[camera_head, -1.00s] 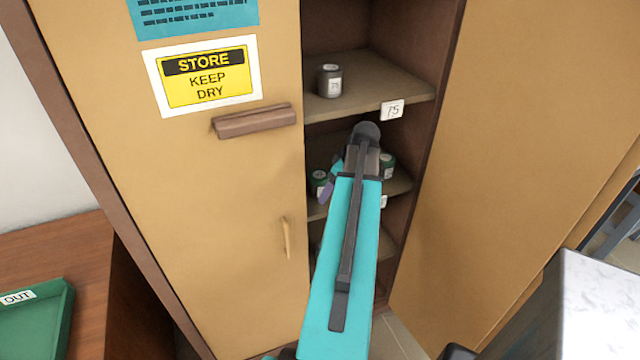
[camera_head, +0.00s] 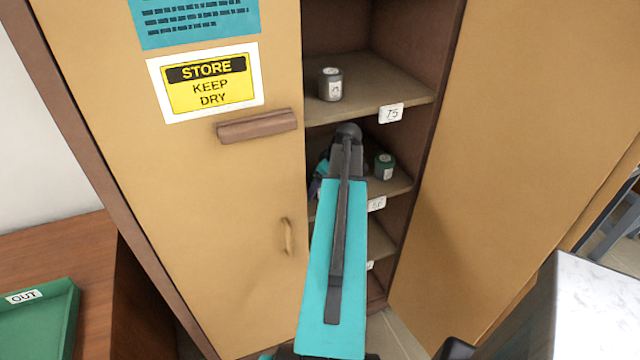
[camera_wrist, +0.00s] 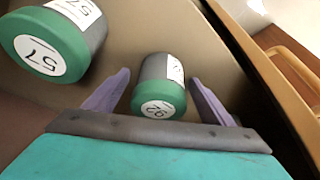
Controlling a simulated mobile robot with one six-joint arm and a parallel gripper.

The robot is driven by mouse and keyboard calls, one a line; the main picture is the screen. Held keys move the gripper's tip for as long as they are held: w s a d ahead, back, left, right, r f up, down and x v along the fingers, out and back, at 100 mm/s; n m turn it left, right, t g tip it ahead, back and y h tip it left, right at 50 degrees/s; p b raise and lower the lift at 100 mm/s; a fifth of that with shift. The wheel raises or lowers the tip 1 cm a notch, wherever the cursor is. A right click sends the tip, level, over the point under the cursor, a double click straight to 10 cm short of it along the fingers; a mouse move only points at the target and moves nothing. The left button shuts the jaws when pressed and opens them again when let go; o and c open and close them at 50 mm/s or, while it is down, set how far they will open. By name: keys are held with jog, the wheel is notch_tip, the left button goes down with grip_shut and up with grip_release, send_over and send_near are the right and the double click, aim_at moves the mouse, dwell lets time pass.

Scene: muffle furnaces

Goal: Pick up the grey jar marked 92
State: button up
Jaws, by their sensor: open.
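The jar that appears marked 92 (camera_wrist: 160,92) shows in the wrist view, with a grey body, a green end and white labels. It lies between the two purple fingers of my gripper (camera_wrist: 159,76), which are open on either side of it. I cannot tell if they touch it.
A similar jar marked 57 (camera_wrist: 58,40) is close by at upper left in the wrist view. A green-lidded jar (camera_head: 384,165) stands right of my arm on the middle shelf (camera_head: 398,184). A grey jar (camera_head: 330,85) stands on the shelf above, tagged 75. The cabinet door (camera_head: 530,150) is open.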

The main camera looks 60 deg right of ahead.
dwell(0.4)
jog(key=c, duration=1.3)
jog(key=shift+r, duration=0.2)
jog(key=shift+c, duration=0.2)
